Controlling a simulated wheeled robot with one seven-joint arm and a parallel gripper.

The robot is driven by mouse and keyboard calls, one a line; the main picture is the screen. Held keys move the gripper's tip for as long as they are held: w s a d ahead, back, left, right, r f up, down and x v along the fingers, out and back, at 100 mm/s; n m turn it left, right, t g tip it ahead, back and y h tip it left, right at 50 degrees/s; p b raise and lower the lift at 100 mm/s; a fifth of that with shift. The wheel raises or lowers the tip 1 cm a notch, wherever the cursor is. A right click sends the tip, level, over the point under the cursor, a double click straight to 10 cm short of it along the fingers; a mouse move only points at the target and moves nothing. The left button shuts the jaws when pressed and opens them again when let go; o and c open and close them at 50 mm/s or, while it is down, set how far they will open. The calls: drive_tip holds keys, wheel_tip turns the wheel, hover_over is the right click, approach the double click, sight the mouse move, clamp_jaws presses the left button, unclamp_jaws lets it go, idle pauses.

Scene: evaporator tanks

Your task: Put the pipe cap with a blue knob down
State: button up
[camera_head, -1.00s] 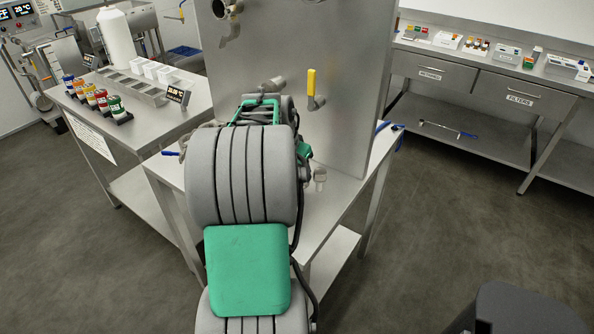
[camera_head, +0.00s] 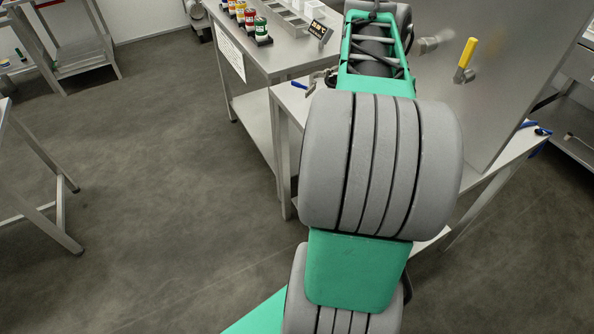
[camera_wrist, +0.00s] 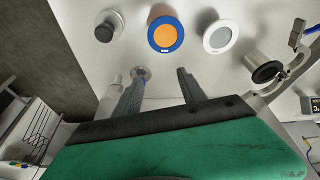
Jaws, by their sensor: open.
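No pipe cap with a blue knob can be picked out for certain. In the wrist view my gripper (camera_wrist: 160,74) is open, with its two dark fingers apart and a bare metal surface between and beyond them. A small round metal fitting (camera_wrist: 140,73) shows beside the left finger; I cannot tell whether it touches. Beyond the fingers are a grey round fitting (camera_wrist: 108,27), a blue-rimmed orange disc (camera_wrist: 166,33) and a white-rimmed grey disc (camera_wrist: 221,37). In the head view my arm hides the gripper.
A pipe end with a clamp (camera_wrist: 268,72) is at the wrist view's right. In the head view, a yellow-handled valve (camera_head: 466,58) is on the upright steel panel (camera_head: 500,85). A side table (camera_head: 270,50) holds several coloured jars. Floor (camera_head: 150,180) at left is open.

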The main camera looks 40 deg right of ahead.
drive_tip(key=w+a+f+n+t+y, duration=0.1)
drive_tip(key=w+a+f+n, duration=0.2)
drive_tip(key=a, duration=0.6)
drive_tip(key=w+a+f+n+t, duration=0.15)
drive_tip(key=a+n, duration=0.35)
drive_tip(key=a, duration=0.5)
drive_tip(key=w+a+f+n+y, duration=0.1)
drive_tip(key=w+a+n, duration=0.25)
drive_tip(key=a, duration=0.55)
drive_tip(key=s+a+f+n+y, duration=0.1)
drive_tip(key=s+a+f+n, duration=0.1)
drive_tip(key=a, duration=0.3)
drive_tip(key=s+a+f+n, duration=0.2)
drive_tip(key=a+n, duration=0.1)
drive_tip(key=a, duration=0.3)
drive_tip(key=shift+a+f+y, duration=0.15)
drive_tip(key=shift+a+y, duration=0.05)
drive_tip(key=shift+y, duration=0.2)
